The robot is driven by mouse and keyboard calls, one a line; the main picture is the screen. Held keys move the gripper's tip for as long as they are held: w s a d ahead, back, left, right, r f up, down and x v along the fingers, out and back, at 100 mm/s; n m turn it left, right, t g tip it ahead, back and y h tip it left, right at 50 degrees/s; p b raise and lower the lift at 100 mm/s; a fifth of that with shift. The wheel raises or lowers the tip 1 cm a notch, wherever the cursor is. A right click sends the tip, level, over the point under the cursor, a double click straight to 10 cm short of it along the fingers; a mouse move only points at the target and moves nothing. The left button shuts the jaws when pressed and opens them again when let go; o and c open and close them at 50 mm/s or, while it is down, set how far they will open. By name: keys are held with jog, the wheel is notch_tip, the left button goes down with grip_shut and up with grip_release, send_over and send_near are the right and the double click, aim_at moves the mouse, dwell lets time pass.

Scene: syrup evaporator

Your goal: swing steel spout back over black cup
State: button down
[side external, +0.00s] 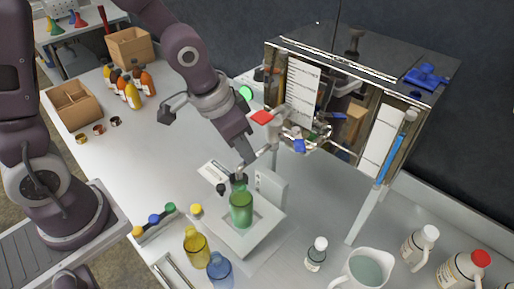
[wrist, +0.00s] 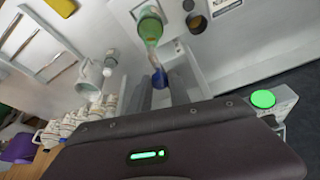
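My gripper (side external: 243,156) points down just above the green bottle (side external: 241,209). A pale metal piece sits at its tip, and I cannot tell whether the fingers hold it. The green bottle stands on a white plate, with a black piece (side external: 238,180) at its top. A small black round thing (side external: 221,189) is just left of the bottle; I cannot tell which is the cup. Shiny steel pipework (side external: 293,133) with red and blue handles projects from the evaporator's front.
The mirrored evaporator (side external: 398,97) stands behind on legs. White jugs (side external: 419,245) stand at right.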

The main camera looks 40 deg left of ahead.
jog(key=shift+a, duration=0.1)
jog(key=shift+w+a, duration=0.15)
jog(key=shift+a, duration=0.85)
jog(key=shift+w+a, duration=0.2)
jog(key=shift+a, duration=0.3)
jog(key=shift+w+a, duration=0.2)
jog(key=shift+a, duration=0.3)
jog(key=shift+w+a, duration=0.6)
jog(key=shift+a, duration=0.25)
